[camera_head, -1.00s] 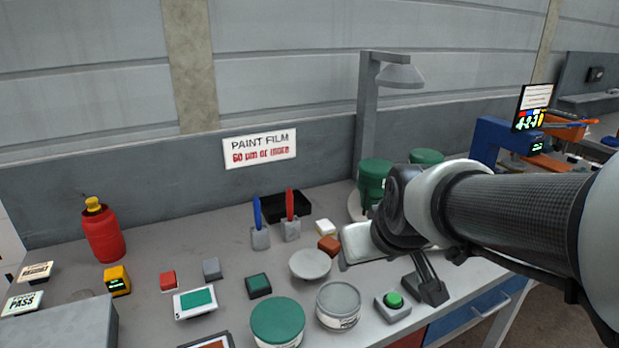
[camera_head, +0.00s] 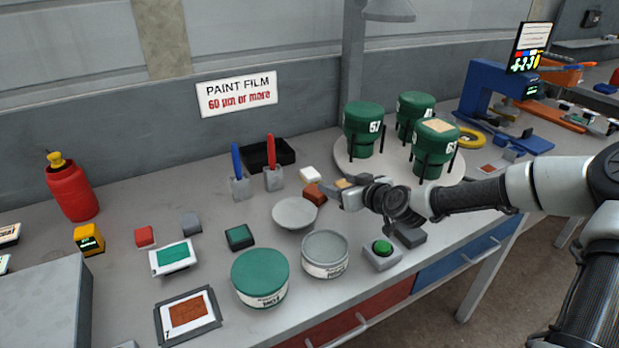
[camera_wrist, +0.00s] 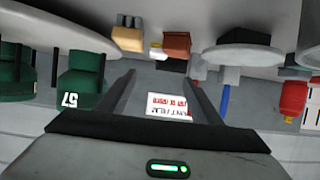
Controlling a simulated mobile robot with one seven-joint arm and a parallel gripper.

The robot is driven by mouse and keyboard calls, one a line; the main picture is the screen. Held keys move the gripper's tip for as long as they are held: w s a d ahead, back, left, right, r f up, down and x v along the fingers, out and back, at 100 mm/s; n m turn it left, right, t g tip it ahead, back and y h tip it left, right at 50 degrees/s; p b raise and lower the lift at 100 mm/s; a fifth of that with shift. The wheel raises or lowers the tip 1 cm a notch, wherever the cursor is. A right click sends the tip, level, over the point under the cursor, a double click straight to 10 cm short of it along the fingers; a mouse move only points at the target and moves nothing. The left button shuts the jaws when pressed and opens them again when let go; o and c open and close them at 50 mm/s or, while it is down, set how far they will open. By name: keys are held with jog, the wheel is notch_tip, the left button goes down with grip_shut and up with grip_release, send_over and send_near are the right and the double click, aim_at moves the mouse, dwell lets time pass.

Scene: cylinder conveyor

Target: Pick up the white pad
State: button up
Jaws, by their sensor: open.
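The white pad (camera_head: 310,174) is a small pale block on the grey bench, just behind a red-brown block (camera_head: 315,193). A small white shape that looks like it shows in the wrist view (camera_wrist: 156,47), beside the red-brown block and partly hidden. My gripper (camera_head: 342,196) is to the right of and nearer than the pad, close to the red-brown block. In the wrist view my gripper (camera_wrist: 160,82) has its two fingers apart with nothing held between them. A tan block (camera_wrist: 127,38) shows there too.
Green cans (camera_head: 363,125) stand on a round turntable (camera_head: 350,160) at the right. Pen holders (camera_head: 273,178) stand behind left of the pad.

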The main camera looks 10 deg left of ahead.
send_near(311, 173)
jog(key=x, duration=0.3)
jog(key=shift+s+a+f+b, duration=0.1)
jog(key=shift+a+b, duration=0.15)
jog(key=shift+b, duration=0.1)
jog(key=shift+x, duration=2.65)
jog(key=shift+d, duration=0.2)
jog(key=shift+c, duration=0.4)
jog(key=c, duration=1.1)
